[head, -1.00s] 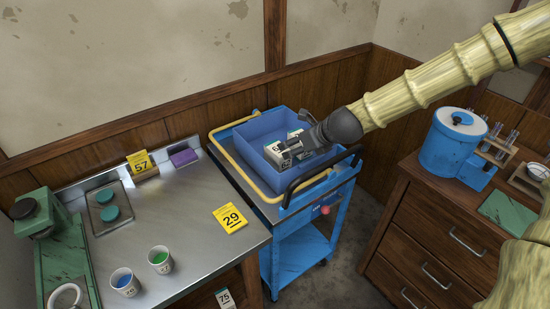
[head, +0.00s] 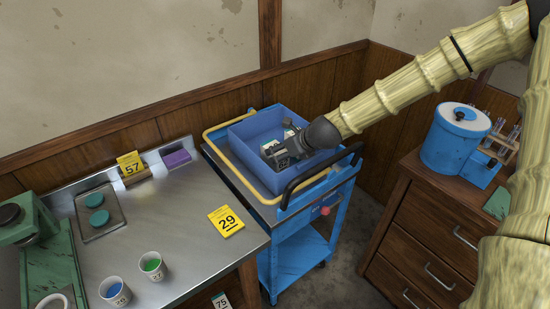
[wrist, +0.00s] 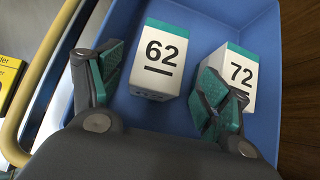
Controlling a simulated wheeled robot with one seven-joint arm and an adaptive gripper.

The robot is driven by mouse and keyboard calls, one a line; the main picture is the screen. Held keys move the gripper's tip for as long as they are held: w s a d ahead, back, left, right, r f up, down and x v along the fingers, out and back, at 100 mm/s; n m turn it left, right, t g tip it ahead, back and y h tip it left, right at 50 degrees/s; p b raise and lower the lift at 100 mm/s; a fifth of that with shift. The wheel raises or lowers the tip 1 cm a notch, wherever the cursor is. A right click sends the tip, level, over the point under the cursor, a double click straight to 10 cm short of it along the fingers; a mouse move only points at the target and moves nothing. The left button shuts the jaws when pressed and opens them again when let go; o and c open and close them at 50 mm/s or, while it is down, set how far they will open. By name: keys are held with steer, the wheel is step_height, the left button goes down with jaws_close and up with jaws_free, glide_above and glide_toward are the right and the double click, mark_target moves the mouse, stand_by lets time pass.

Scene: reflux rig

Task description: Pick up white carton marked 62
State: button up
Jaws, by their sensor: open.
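The white carton marked 62 (wrist: 158,60) has a teal band at its far edge and stands in the blue bin in the wrist view. My gripper (wrist: 165,82) is open, with one finger left of carton 62 and the other to its right, over the near part of carton 72. Carton 62 lies just ahead of the space between the fingertips, and no grip on it shows. In the head view my gripper (head: 284,158) reaches down into the bin and hides most of the cartons.
Carton 72 (wrist: 235,68) stands close to the right of carton 62, partly covered by my right finger. The blue bin's walls (head: 245,155) surround both cartons. The bin sits on a blue cart with a yellow rail (head: 240,180) and a black handle (head: 318,178).

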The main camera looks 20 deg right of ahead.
steer(key=shift+p+x, duration=0.7)
steer(key=shift+x, duration=2.1)
steer(key=shift+r, duration=0.1)
steer(key=c, duration=1.2)
